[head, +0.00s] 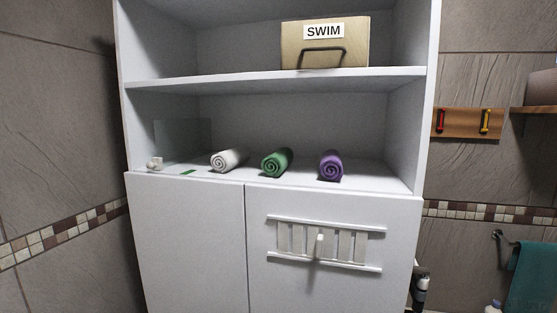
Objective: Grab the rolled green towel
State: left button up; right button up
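The rolled green towel (277,162) lies on the lower open shelf of a white cabinet, its spiral end facing me. A rolled white towel (229,160) lies to its left and a rolled purple towel (331,166) to its right, both apart from it. Nothing covers the green towel from the front. Neither of my grippers shows in the head view.
A box labelled SWIM (325,44) stands on the upper shelf (240,80). A clear panel (183,140) and a small white item (155,164) are at the lower shelf's left. A rack (325,243) is on the right door. A teal towel (532,275) hangs at right.

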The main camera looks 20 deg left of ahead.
aim_at(274, 165)
jog(key=j+z, duration=0.25)
jog(key=j, duration=0.4)
jog(key=j+z, duration=0.3)
jog(key=j, duration=0.35)
jog(key=i, duration=0.05)
